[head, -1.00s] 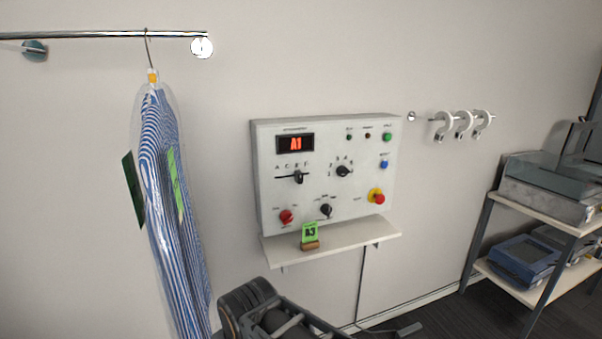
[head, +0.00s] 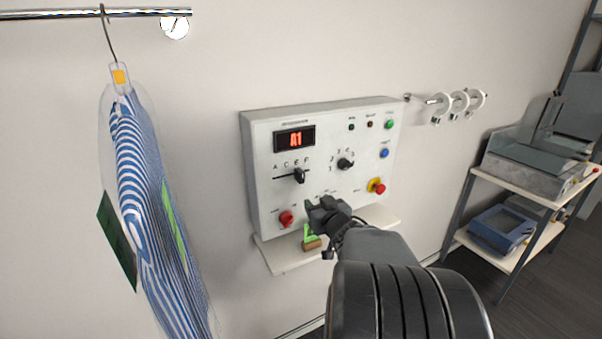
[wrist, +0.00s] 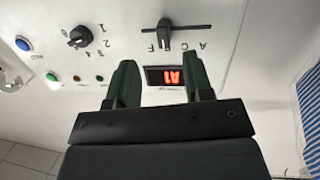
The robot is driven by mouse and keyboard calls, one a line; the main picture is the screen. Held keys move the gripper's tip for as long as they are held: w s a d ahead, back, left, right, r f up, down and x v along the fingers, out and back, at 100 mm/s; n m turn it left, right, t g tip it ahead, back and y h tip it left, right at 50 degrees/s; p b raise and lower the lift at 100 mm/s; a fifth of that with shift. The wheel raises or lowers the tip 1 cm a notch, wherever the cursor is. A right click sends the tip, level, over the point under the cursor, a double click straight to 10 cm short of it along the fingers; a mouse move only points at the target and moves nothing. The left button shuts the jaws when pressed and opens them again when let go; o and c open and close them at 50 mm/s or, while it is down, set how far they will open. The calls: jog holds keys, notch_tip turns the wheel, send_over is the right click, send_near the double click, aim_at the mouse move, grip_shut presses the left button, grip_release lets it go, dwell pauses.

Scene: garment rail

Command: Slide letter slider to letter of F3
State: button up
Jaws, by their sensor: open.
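The letter slider's black knob (head: 299,175) sits on a horizontal slot under the letters A, C, E and F, on the white control panel (head: 262,208). It stands toward the E and F end; I cannot tell its exact letter. The red display (head: 294,139) above reads A1. In the wrist view the knob (wrist: 165,38) and display (wrist: 172,77) appear upside down. My gripper (head: 318,208) is open and empty in front of the panel, below and right of the knob. Its two green fingers (wrist: 160,80) show apart, not touching the knob.
A number dial (head: 345,163), red knob (head: 286,219) and red emergency button (head: 377,187) are on the panel. A striped garment (head: 150,200) hangs left. A rack (head: 510,175) stands right.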

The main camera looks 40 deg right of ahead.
aim_at(303, 179)
jog(key=shift+n+t+y, duration=0.4)
jog(key=shift+t+y, duration=0.4)
jog(key=shift+t, duration=0.1)
jog(key=w+d+p, duration=0.1)
jog(key=w, duration=0.3)
jog(key=w+d+r+p, duration=0.1)
jog(key=w, duration=0.3)
jog(key=w+d+p, duration=0.1)
jog(key=w, duration=0.3)
jog(key=shift+w+d+r+p, duration=0.1)
jog(key=shift+w+r+p, duration=0.1)
jog(key=shift+r+p, duration=0.1)
grip_shut()
